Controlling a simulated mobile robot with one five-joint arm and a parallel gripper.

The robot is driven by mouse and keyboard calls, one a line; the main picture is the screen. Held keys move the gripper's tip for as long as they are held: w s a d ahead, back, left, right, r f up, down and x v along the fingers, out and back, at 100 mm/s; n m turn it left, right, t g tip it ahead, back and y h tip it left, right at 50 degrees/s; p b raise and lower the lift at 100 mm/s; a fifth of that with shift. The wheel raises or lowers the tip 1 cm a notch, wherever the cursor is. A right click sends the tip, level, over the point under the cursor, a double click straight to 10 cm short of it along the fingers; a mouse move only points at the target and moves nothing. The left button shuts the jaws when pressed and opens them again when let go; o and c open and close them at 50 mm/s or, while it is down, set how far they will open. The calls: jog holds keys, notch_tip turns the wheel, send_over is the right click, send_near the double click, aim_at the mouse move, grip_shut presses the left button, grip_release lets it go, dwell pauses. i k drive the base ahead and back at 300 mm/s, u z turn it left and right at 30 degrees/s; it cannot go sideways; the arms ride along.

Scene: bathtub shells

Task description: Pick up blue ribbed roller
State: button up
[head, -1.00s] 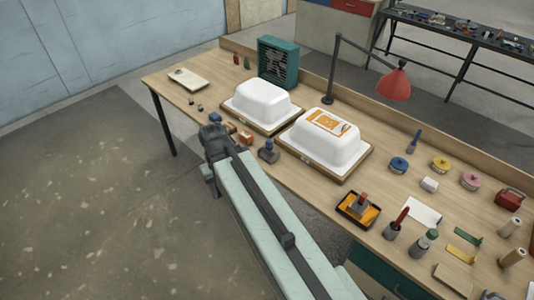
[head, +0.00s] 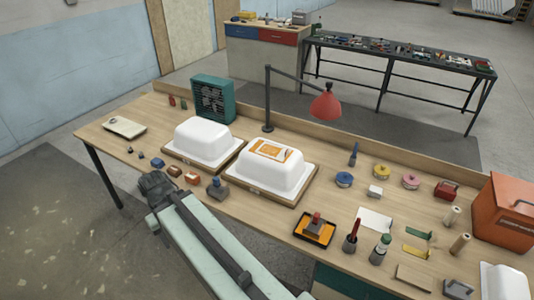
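A slim blue tool (head: 353,154) stands or lies near the back edge of the wooden workbench (head: 130,150), right of the lamp. It may be the blue ribbed roller, but ribs are too small to make out. A blue tape-like roll (head: 344,180) and a small blue block (head: 157,162) are other blue things on the bench. My gripper (head: 156,188) is at the front left edge of the bench, far from the slim blue tool. Its fingers are dark and too small to tell open from shut. I see nothing held in it.
Two white tub shells (head: 203,140) (head: 272,165) on wooden boards fill the middle. A red lamp (head: 326,104), teal fan (head: 213,97), orange tray (head: 314,230) and orange box (head: 503,214) stand around them. Pots and rolls crowd the right end.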

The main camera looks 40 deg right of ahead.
aim_at(218, 191)
jog(key=u, duration=0.3)
jog(key=i, duration=1.05)
jog(key=u, duration=0.3)
